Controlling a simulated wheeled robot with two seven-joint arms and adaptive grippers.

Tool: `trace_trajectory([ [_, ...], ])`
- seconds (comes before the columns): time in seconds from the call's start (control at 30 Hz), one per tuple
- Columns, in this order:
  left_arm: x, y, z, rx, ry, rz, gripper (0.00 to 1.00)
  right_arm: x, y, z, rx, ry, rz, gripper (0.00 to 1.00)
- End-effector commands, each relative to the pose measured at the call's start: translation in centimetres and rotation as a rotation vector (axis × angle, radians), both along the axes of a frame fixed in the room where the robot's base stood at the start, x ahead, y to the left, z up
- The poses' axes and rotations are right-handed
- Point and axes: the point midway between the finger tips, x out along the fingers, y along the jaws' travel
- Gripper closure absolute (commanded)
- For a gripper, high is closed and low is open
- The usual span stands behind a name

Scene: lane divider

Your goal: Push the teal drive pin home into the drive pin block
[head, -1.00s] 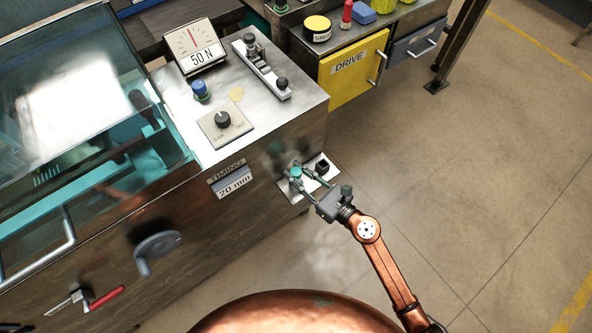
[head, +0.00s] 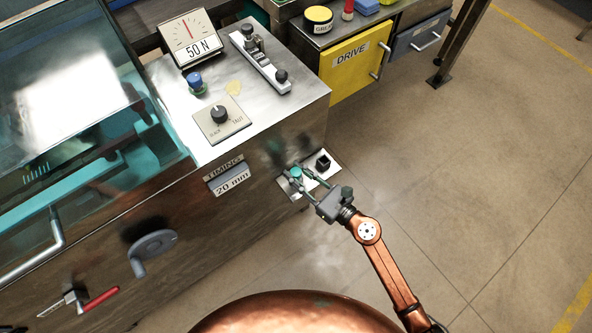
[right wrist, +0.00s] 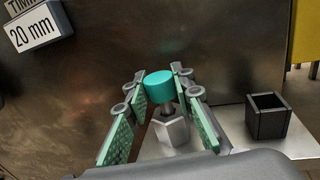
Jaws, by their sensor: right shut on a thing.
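The teal drive pin (right wrist: 159,83) has a round teal head on a short grey stem, above a grey faceted block (right wrist: 172,132) that looks like the drive pin block. Some stem shows between head and block; how deep it sits I cannot tell. My right gripper (right wrist: 163,91) is shut on the pin, with a finger on either side of the head. In the head view the right gripper (head: 307,183) reaches in from the lower right, and the teal head (head: 296,173) shows between its fingertips. My left gripper is not in view.
A black open square box (right wrist: 268,115) stands right of the block on the same pale plate (right wrist: 233,128). The machine's metal side, with a 20 mm timing label (head: 230,179), rises close beside the gripper. Open floor lies to the right.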

Motion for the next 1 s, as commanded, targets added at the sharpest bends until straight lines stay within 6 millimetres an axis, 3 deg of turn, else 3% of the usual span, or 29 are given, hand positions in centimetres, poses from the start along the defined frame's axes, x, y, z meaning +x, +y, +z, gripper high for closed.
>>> trace_trajectory([
  [0.2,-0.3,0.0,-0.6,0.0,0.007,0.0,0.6,0.0,0.0,-0.6,0.0,0.0,0.0,1.0],
  [0.23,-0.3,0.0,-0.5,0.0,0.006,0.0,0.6,0.0,0.0,-0.5,0.0,0.0,0.0,0.76],
  [0.5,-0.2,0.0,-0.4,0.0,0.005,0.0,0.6,0.0,0.0,-0.5,0.001,-0.001,0.0,0.58],
  [0.83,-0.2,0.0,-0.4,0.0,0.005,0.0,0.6,-0.2,-0.2,-0.5,-0.001,0.001,0.0,0.57],
  [1.0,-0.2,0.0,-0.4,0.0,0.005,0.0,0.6,-1.6,-1.8,-0.6,-0.002,0.002,-0.001,0.57],
])
